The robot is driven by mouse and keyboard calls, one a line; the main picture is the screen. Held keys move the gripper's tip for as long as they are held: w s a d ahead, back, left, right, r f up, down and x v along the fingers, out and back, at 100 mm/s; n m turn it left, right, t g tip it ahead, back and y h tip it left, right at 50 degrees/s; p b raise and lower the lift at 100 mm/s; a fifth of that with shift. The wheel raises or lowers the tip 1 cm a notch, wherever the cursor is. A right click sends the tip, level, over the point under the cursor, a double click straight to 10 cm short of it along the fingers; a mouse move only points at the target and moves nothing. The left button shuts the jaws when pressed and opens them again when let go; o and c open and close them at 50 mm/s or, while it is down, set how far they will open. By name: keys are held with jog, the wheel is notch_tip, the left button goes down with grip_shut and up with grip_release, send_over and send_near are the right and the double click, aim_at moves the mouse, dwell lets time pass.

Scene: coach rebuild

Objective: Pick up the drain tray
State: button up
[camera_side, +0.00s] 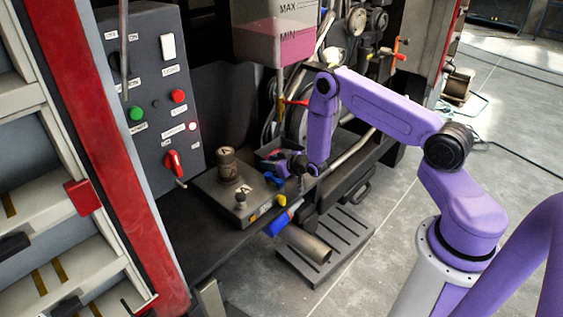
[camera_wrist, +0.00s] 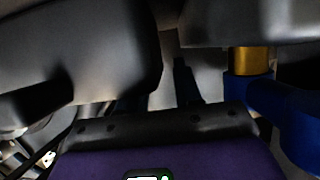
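A dark slotted tray (camera_side: 347,240) lies flat on the floor below the bench in the side view; it looks most like the drain tray, but I cannot be sure. A metal pipe end (camera_side: 309,247) hides part of it. My gripper (camera_side: 291,168) is above and left of it, at bench height among dark tools and hoses, apart from the tray. In the wrist view my gripper (camera_wrist: 160,100) is dark against dark parts, and its opening is unclear. I cannot make out the tray there.
A blue-handled fitting (camera_side: 280,222) is at the bench edge; a blue part with a brass collar (camera_wrist: 250,65) is close at right in the wrist view. A block with weights (camera_side: 235,195) sits on the bench. A control panel (camera_side: 155,90) stands left. Floor right of the tray is clear.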

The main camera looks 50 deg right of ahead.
jog(key=shift+w+f, duration=0.3)
jog(key=shift+w, duration=0.35)
grip_shut()
dwell(1.0)
jog(key=shift+w+r, duration=0.1)
jog(key=shift+r, duration=0.05)
